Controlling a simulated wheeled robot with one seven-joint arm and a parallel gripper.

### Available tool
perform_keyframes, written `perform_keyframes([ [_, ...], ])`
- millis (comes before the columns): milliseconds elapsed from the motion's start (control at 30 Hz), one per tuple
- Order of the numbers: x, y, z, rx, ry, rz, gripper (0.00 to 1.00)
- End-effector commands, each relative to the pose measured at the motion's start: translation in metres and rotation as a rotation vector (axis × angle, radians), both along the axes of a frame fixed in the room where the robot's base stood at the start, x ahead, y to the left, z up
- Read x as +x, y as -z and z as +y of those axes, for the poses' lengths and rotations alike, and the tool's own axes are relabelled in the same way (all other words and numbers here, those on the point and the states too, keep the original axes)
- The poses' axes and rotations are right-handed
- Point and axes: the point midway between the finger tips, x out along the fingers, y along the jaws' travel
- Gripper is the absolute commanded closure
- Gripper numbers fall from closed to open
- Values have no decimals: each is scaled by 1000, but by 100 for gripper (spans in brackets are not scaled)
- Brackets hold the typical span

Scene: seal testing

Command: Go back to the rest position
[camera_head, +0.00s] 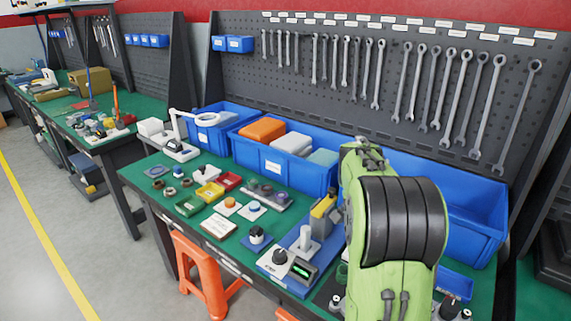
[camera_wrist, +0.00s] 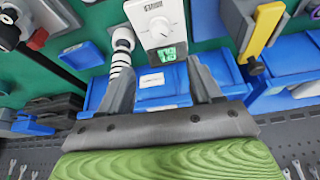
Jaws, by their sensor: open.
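My gripper (camera_wrist: 161,68) shows in the wrist view with its two grey fingers spread apart and nothing held between them. Beyond the fingers is a white device (camera_wrist: 155,22) with a dial and a lit green display. A blue holder (camera_wrist: 162,96) with a white label also shows between the fingers. In the head view, my green and black arm stands in the right foreground. The gripper cannot be made out there. The arm hides part of the bench (camera_head: 134,177) and whatever lies behind it.
Blue bins (camera_head: 290,174) line the back of the bench, below a pegboard (camera_head: 400,70) hung with several wrenches. Small parts and a device with a green display (camera_head: 300,271) crowd the bench top. An orange stool (camera_head: 203,275) stands at the front; floor is clear at left.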

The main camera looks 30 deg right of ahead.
Motion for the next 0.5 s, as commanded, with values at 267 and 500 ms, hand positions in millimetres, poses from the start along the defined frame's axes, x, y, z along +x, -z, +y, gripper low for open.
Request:
perform_keyframes([
  [267,-11,-45,55,7,-168,-24,36],
  [500,-98,-115,204,-3,-712,-66,36],
])
